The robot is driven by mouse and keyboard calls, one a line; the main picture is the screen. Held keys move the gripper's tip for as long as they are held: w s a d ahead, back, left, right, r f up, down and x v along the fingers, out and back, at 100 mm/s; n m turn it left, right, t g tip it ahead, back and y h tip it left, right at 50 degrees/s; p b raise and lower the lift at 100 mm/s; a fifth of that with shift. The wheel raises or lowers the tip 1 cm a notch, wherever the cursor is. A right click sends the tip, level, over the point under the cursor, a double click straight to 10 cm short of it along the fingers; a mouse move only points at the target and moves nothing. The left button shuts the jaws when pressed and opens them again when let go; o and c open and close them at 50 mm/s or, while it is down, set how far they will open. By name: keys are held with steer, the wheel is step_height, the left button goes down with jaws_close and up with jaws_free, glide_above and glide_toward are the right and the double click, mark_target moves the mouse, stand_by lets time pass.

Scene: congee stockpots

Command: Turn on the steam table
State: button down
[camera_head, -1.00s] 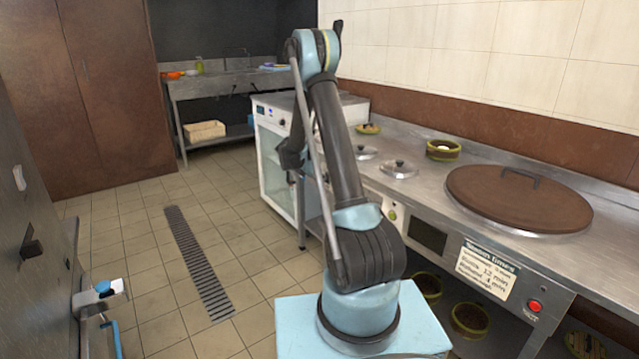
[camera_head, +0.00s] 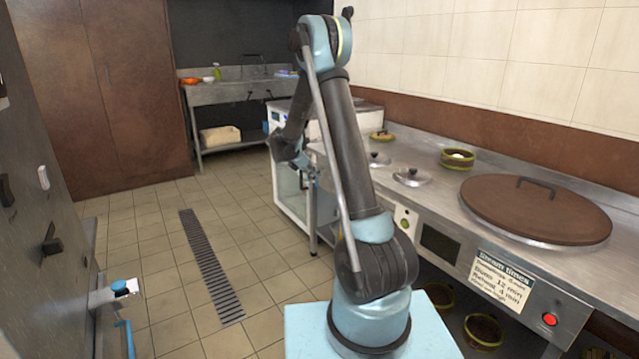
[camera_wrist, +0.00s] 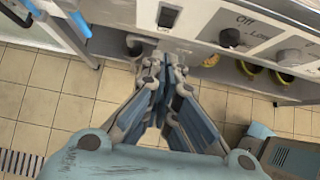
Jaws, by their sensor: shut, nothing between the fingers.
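The steam table (camera_head: 400,190) is a steel counter along the right wall, with a large brown round lid (camera_head: 535,208) on top. Its front has a red button (camera_head: 549,319), a dark screen (camera_head: 440,243) and a small control (camera_head: 404,222). In the wrist view its front panel shows a dark rectangular switch (camera_wrist: 168,16), a black knob (camera_wrist: 230,38) with "Off" and "Low" printed around it, and another knob (camera_wrist: 288,56). My gripper (camera_wrist: 166,66) is shut and empty, its tips just below the switch in that view; I cannot tell if they touch the panel.
A white glass-fronted cabinet (camera_head: 288,190) stands beyond the steam table's far end. Small lids (camera_head: 411,176) and a green-rimmed pot (camera_head: 457,158) sit on the counter. Several pots stand below. The tiled floor with a drain grate (camera_head: 212,268) is clear at left.

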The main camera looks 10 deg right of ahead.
steer(key=shift+s+a+r, duration=0.1)
steer(key=shift+a+r, duration=0.05)
steer(key=shift+r, duration=0.1)
steer(key=shift+s+a+f+y, duration=0.3)
steer(key=shift+f+y, duration=0.1)
steer(key=shift+f, duration=0.2)
steer(key=d+r+x, duration=0.1)
steer(key=d+x, duration=0.1)
steer(key=x, duration=1.1)
steer(key=shift+w+r, duration=0.35)
steer(key=shift+r, duration=0.05)
